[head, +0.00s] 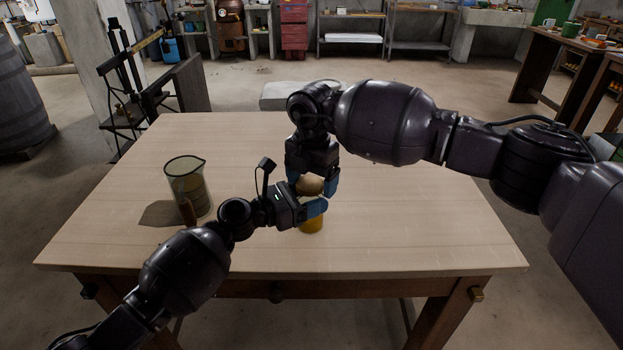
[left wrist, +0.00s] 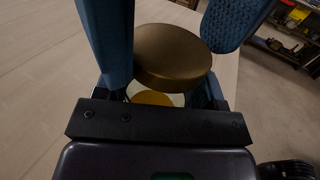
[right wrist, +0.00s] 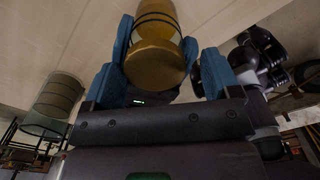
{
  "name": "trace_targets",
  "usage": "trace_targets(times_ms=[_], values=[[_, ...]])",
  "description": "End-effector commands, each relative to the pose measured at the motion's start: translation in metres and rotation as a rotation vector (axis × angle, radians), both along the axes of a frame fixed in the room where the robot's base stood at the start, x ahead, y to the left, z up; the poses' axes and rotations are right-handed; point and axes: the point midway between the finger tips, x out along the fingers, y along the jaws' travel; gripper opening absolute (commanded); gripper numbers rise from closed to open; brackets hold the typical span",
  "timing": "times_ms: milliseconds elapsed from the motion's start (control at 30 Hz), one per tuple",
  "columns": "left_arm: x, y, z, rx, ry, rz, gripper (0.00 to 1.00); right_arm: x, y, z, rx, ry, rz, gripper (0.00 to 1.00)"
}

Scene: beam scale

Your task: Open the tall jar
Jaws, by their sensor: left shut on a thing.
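The tall jar (head: 312,225) stands upright near the front middle of the table, with a yellow-orange lower part and a round brown-gold lid (head: 310,185). The lid also shows in the left wrist view (left wrist: 172,55) and the right wrist view (right wrist: 157,65). My left gripper (head: 312,207) comes in from the left and is shut on the jar's body below the lid. My right gripper (head: 312,181) reaches down from above, its blue fingers on either side of the lid. Whether those fingers press on the lid is unclear. The grippers hide much of the jar.
A clear beaker (head: 187,185) with a spout stands on the wooden table (head: 420,225), left of my left gripper. The back and right of the tabletop are clear. A barrel (head: 20,105) stands on the floor at left. Both my arms are close together over the jar.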

Motion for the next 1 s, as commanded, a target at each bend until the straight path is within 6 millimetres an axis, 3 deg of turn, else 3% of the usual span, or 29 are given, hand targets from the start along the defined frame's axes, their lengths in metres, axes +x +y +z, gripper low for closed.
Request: trace_targets(times_ms=[267, 800, 1000], values=[[-0.003, -0.004, 0.0, -0.001, 0.0, -0.01, 0.0, 0.0, 0.002, 0.009, 0.006, -0.004, 0.002, 0.86], [-0.002, -0.002, 0.0, 0.0, 0.0, -0.007, 0.0, 0.004, 0.003, 0.061, 0.011, -0.022, -0.003, 0.82], [-0.002, -0.002, 0.0, 0.0, 0.0, -0.006, 0.0, 0.003, 0.003, 0.076, 0.015, -0.02, -0.218, 0.82]])
